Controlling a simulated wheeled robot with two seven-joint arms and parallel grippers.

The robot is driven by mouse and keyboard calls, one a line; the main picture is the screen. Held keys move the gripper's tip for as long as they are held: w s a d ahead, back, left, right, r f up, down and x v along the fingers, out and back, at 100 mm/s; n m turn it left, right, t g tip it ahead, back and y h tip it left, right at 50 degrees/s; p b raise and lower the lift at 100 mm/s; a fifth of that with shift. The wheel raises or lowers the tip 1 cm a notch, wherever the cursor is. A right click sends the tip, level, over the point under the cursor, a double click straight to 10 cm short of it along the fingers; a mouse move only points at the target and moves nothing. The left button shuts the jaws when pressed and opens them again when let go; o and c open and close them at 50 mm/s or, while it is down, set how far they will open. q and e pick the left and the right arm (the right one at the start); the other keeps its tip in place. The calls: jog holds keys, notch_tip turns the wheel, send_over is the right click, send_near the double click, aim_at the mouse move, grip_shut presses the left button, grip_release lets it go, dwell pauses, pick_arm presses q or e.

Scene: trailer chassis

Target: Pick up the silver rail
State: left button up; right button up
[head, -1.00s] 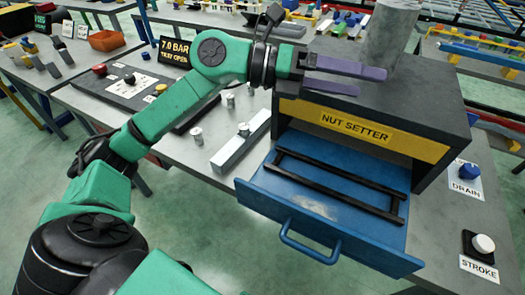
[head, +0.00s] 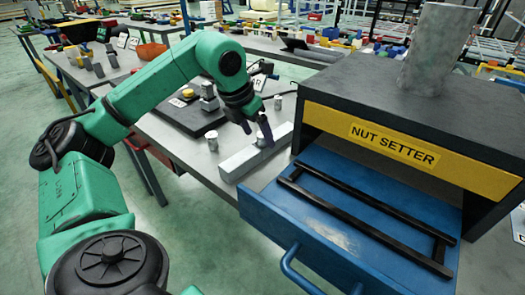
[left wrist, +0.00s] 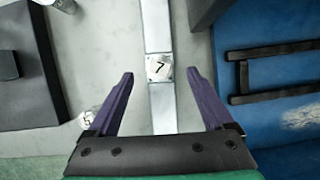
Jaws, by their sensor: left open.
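The silver rail (head: 238,163) is a long pale metal bar lying on the grey table, left of the blue drawer. My left gripper (head: 254,130) is open and points down over the rail near this cylinder. In the left wrist view my two purple fingers (left wrist: 160,76) stand apart, one on each side of the rail (left wrist: 162,108), with nothing held. I cannot tell how high the fingertips are above the table. My right gripper is not in view.
The nut setter housing (head: 375,100) stands right of the rail, its blue drawer (head: 300,225) pulled out with a black frame (head: 365,222) inside. Small metal cylinders stand near the rail, one on its left (head: 211,141). A dark panel (head: 180,115) lies further left.

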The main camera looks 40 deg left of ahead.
aim_at(259, 136)
pick_arm(q)
jog(key=x, duration=0.3)
jog(key=shift+f, duration=0.1)
grip_shut()
